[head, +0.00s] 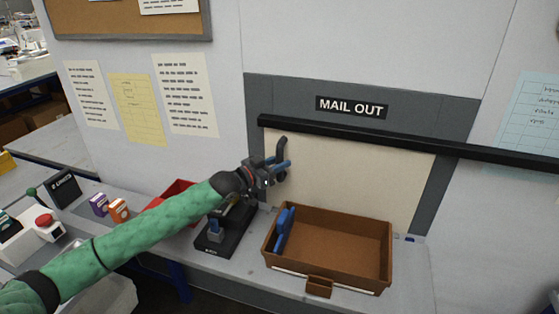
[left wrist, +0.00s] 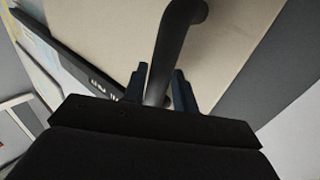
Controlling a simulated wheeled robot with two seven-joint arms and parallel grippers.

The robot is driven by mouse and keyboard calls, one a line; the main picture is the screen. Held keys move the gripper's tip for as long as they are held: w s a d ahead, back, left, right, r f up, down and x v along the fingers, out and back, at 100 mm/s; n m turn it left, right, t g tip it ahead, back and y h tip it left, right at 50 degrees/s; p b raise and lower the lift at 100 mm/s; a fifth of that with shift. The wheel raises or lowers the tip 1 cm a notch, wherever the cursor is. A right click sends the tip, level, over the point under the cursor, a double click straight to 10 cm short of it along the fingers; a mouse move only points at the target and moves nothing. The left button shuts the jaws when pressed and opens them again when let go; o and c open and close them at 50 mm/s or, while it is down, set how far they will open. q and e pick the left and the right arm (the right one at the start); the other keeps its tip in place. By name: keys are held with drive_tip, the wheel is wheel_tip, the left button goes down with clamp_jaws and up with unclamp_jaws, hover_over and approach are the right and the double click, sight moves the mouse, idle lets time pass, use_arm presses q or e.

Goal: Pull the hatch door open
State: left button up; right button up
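The hatch door (head: 345,172) is a cream panel in a grey frame under the "MAIL OUT" sign (head: 351,107). It looks closed. Its dark curved handle (head: 281,150) is near the door's left edge, and the handle (left wrist: 174,45) also shows in the left wrist view. My left gripper (head: 279,168) is at the handle, with one blue finger on each side of it. In the left wrist view the handle fills the space between the fingers (left wrist: 161,88), so the gripper looks shut on it. The handle's lower part is partly hidden. My right gripper is not in view.
A brown tray (head: 383,262) with a blue object (head: 284,230) stands on the counter before the door. A black rail (head: 400,146) crosses the door's top. Left of the tray are a black stand (head: 215,243), a red bin (head: 178,190) and small boxes (head: 119,210).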

use_arm(q)
drive_tip(key=shift+d, duration=0.2)
clamp_jaws()
drive_tip(key=shift+d, duration=0.1)
